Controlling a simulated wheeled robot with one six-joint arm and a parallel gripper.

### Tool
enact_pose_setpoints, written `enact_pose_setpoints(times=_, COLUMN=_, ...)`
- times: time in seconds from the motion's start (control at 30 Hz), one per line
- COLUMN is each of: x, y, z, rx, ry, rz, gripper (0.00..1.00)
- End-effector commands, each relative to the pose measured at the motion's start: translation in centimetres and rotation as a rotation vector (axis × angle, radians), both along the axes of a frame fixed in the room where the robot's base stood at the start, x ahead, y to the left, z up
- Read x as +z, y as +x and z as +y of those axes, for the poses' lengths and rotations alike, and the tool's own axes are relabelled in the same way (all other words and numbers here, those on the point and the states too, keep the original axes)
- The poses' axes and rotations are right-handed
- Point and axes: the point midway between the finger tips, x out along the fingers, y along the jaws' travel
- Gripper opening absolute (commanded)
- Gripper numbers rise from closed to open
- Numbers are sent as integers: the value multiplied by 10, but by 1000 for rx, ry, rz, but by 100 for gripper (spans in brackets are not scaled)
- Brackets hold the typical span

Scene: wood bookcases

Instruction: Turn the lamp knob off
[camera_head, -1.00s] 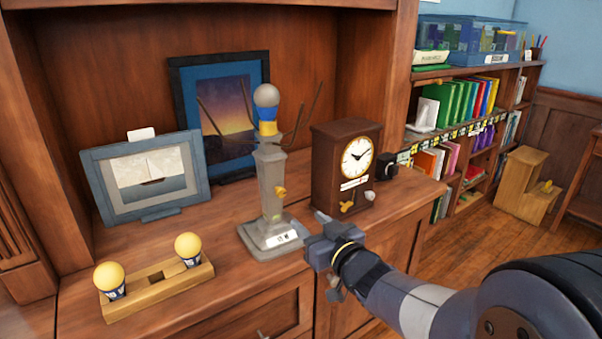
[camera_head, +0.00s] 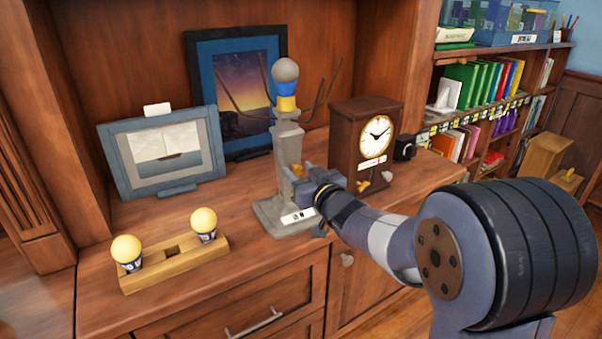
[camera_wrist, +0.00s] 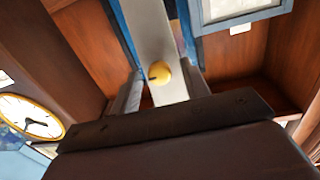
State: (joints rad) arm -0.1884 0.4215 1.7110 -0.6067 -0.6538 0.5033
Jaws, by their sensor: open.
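The lamp (camera_head: 288,150) is a grey column on a square base, with a dull grey bulb (camera_head: 286,70) above a blue and yellow collar. Its small round yellow knob (camera_wrist: 160,73) has a dark mark and shows between the fingers in the wrist view. In the head view the knob (camera_head: 297,170) sits on the column, just above my gripper (camera_head: 293,184). My gripper is open and holds nothing. Its fingers are in front of the lamp column, one on each side of the knob in the wrist view. I cannot tell whether they touch it.
A wooden clock (camera_head: 362,150) stands close to the right. A wooden holder (camera_head: 175,268) with two yellow bulbs is at front left. A ship picture (camera_head: 162,155) and a sunset picture (camera_head: 228,95) stand behind. Bookshelves (camera_head: 470,100) are at the right.

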Motion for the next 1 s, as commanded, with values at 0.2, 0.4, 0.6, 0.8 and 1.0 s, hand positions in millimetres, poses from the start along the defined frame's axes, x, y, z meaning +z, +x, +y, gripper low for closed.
enact_pose_setpoints(times=0.2, x=0, y=0, z=0, rx=0, ry=0, rz=0, gripper=44)
enact_pose_setpoints(times=0.4, x=0, y=0, z=0, rx=0, ry=0, rz=0, gripper=27)
enact_pose_setpoints(times=0.6, x=0, y=0, z=0, rx=0, ry=0, rz=0, gripper=11)
enact_pose_setpoints(times=0.8, x=0, y=0, z=0, rx=0, ry=-1, rz=-1, gripper=1)
enact_pose_setpoints(times=1.0, x=-1, y=0, z=0, rx=0, ry=-25, rz=-15, gripper=0)
